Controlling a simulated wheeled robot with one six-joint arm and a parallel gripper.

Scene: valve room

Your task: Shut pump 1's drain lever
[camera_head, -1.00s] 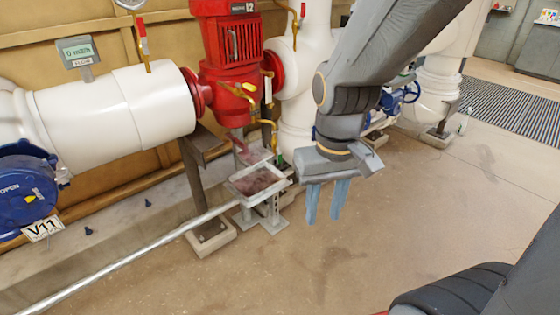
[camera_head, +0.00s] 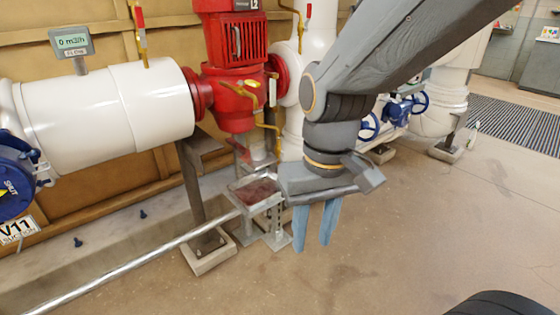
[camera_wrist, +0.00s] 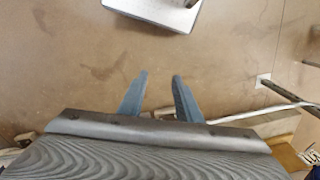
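A bent yellow pipe or lever (camera_head: 272,132) hangs just below and to the right. I cannot tell which is the drain lever, nor read a pump number. My gripper (camera_head: 312,243) hangs over the floor, right of and nearer than the pump, clear of both yellow parts. Its two blue fingers stand apart and empty. The fingers also show in the wrist view (camera_wrist: 159,75), above bare floor.
A small drain tray (camera_head: 240,187) on a metal stand sits below the pump, close left of my gripper. A silver pipe (camera_head: 150,257) runs low along the floor. Blue valve V11 (camera_head: 12,190) is at left; smaller blue handwheels (camera_head: 404,108) are behind my arm.

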